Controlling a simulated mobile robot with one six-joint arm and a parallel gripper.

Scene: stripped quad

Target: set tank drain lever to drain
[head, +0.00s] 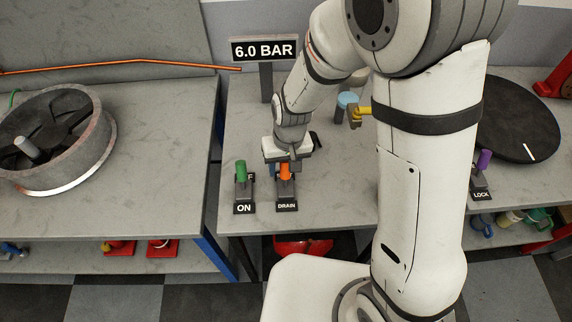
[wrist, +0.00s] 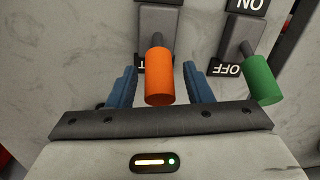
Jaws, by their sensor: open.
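The tank drain lever has an orange grip (head: 285,172) and stands on a dark base on the middle bench. The DRAIN label (head: 287,206) is at the base's near end. In the wrist view the orange grip (wrist: 159,78) leans away from its base, over a label at the other end that is mostly hidden and shows only a T. My gripper (head: 283,166) is open at the lever. In the wrist view its blue fingers (wrist: 159,70) stand either side of the orange grip, with a small gap on each side.
A green-gripped lever (head: 241,172) with ON and OFF labels stands close at the left. A 6.0 BAR sign (head: 265,50) rises behind. A purple-gripped LOCK lever (head: 484,161) and dark disc (head: 517,117) are at right. A round grey drum (head: 84,158) sits on the left bench.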

